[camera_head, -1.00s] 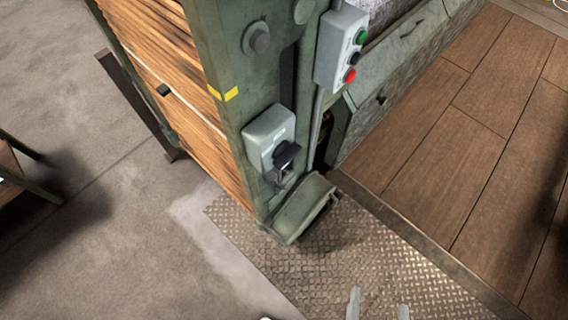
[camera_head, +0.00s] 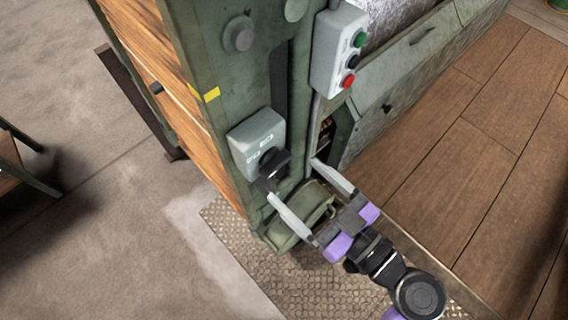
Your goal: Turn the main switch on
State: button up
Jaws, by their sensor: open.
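The main switch (camera_head: 256,139) is a light grey box with a black rotary handle (camera_head: 272,164), mounted low on the green machine post. Small markings show on its face; I cannot read which position the handle points to. My gripper (camera_head: 290,172) is open, with two long pale fingers spread apart. The left fingertip is at the lower edge of the black handle in the picture; I cannot tell whether it touches. The right fingertip is beside the post, to the right of the switch. Nothing is between the fingers that I can see as held.
A grey button box (camera_head: 338,50) with green, black and red buttons is above and right of the switch. A green foot piece (camera_head: 300,215) juts out below. Wooden planks (camera_head: 455,130) lie right, and a patterned metal plate (camera_head: 245,240) covers the floor in front.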

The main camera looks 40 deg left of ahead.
aim_at(280, 166)
jog(key=shift+w+a+p, duration=0.2)
jog(key=shift+a+p, duration=0.15)
jog(key=shift+a, duration=2.3)
jog(key=c, duration=1.4)
